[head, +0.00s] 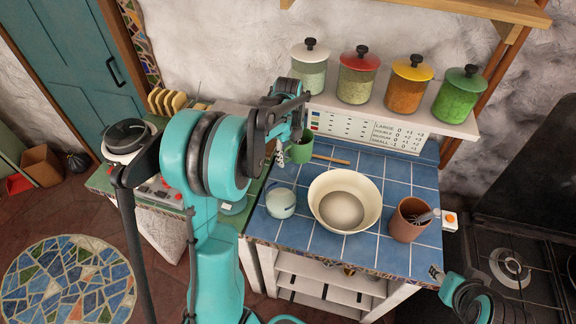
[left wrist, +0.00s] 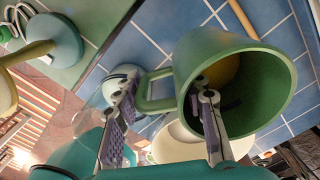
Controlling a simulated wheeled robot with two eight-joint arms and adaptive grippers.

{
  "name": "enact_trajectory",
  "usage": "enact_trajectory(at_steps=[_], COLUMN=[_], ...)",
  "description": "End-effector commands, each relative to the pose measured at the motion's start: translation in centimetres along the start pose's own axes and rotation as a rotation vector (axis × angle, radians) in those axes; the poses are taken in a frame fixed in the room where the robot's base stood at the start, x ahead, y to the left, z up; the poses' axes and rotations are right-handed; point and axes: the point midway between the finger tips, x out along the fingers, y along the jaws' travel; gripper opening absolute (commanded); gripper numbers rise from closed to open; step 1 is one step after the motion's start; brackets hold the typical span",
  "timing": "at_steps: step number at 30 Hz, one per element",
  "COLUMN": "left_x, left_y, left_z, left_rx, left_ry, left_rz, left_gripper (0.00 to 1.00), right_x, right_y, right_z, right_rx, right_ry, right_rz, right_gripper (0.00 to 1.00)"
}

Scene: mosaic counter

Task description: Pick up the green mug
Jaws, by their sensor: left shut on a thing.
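The green mug (head: 300,149) is at the back left of the blue tiled counter, partly hidden by my left arm in the head view. In the left wrist view the mug (left wrist: 250,85) shows large, with its open mouth and its handle to the left. My left gripper (head: 281,150) is shut on the mug. In the left wrist view one finger of the gripper (left wrist: 160,125) overlaps the mug's mouth and the other is beyond the handle. Whether the mug touches the counter is unclear. Part of my right arm shows at the lower right; its gripper (head: 437,273) is too small to read.
On the counter (head: 384,251) stand a cream bowl (head: 343,200), a pale cup (head: 280,201) and a brown pot with utensils (head: 408,220). A wooden stick (head: 331,159) lies behind the bowl. Several lidded jars line the shelf (head: 400,118) behind. A stove (head: 520,262) is at right.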

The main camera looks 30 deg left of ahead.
Motion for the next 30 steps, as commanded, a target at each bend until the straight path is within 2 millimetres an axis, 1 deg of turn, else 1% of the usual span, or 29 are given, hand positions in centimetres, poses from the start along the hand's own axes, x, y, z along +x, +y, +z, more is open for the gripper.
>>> enact_trajectory(at_steps=[1, 3, 9, 10, 12, 30], left_x=[-1.9, -3.7, -8.0, -8.3, -7.9, -7.8], left_y=[0.0, 0.0, 0.0, 0.1, 1.0, 7.7], left_z=[0.0, 0.0, 0.0, 0.2, 1.6, 11.6], left_rx=[0.0, 0.0, 0.0, -0.001, -0.005, -0.004], left_ry=[0.0, 0.0, 0.0, 0.0, 0.0, 0.0], left_rz=[0.0, 0.0, 0.0, 0.0, 0.0, 0.0], left_gripper=[0.0, 0.0, 0.0, 0.0, 0.0, 0.0], right_x=[-0.5, -0.8, -1.4, -1.5, -1.4, -2.1], right_y=[0.0, 0.0, 0.0, 0.0, 0.0, 0.0], right_z=[-0.3, -0.6, -1.0, -1.1, -1.0, -1.5], right_rx=[0.0, 0.0, 0.0, 0.0, 0.0, 0.0], right_ry=[0.0, 0.0, 0.0, 0.0, 0.0, 0.0], right_rz=[0.0, 0.0, 0.0, 0.0, 0.0, 0.0], right_gripper=[0.4, 0.4, 0.4, 0.4, 0.4, 0.4])
